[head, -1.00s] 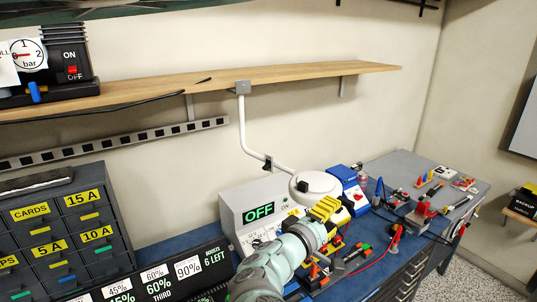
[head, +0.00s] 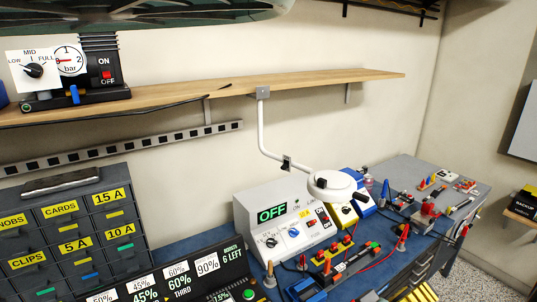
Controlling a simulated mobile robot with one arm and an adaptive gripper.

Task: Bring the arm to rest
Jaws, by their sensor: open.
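My gripper (head: 424,293) shows only as yellow finger parts at the bottom edge of the head view, right of centre. It is open, and I see nothing held in it. Most of it and nearly all of my arm are out of the picture. It appears in front of the blue bench's drawer fronts, apart from the tools on the bench top.
A grey power unit (head: 283,227) reading OFF stands on the blue bench, with a white round lamp head (head: 331,184) beside it. Red leads (head: 403,237) and small tools crowd the right. A drawer cabinet (head: 72,228) stands left. A wooden shelf (head: 230,88) runs above.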

